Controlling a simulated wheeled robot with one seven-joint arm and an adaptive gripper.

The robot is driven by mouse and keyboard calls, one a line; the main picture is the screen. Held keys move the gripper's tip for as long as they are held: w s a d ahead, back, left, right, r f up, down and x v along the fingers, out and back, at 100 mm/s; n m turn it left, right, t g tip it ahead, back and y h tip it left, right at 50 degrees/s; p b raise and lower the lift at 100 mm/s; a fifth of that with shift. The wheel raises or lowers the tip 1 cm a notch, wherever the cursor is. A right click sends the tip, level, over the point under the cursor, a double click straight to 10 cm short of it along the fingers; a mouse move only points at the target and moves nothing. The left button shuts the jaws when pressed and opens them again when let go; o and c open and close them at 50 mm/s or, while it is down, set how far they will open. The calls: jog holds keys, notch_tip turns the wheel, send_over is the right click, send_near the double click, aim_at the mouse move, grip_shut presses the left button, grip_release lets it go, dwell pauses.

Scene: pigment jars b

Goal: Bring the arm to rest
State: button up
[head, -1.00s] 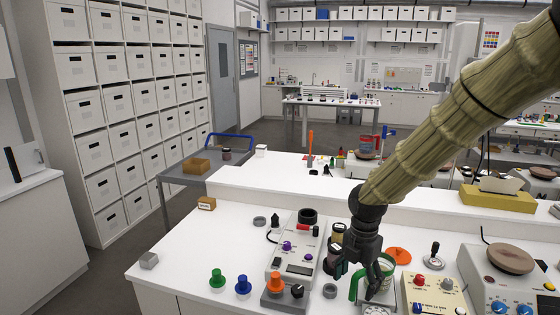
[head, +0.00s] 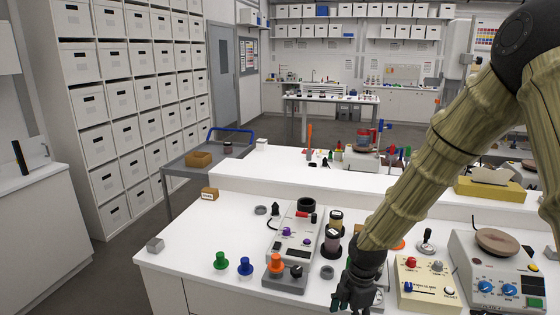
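My arm reaches down from the upper right, wrapped in a ribbed tan sleeve. My gripper (head: 350,304) is at its lower end, low over the front of the white bench (head: 200,258). Its dark fingers point down near the bottom edge of the picture, and their gap is not clear. I see nothing plainly held. A pale grey piece (head: 378,298) shows just right of the fingers. The green-handled item is not visible now.
A grey instrument (head: 296,235), an orange-knobbed box (head: 284,283), and green (head: 221,261) and blue (head: 245,266) knobbed pieces stand left of my gripper. A cream control box (head: 425,283) and a hotplate unit (head: 500,265) stand right. The bench's front left is mostly clear.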

jog(key=s+d+f+m+b, duration=0.1)
jog(key=s+d+f+m, duration=0.1)
jog(key=s+f+m, duration=1.8)
jog(key=s+d+f+m+h, duration=0.1)
jog(key=s+d+f+m, duration=0.1)
jog(key=s+f, duration=0.6)
jog(key=s+d+b, duration=0.1)
jog(key=s, duration=0.3)
jog(key=shift+f, duration=0.35)
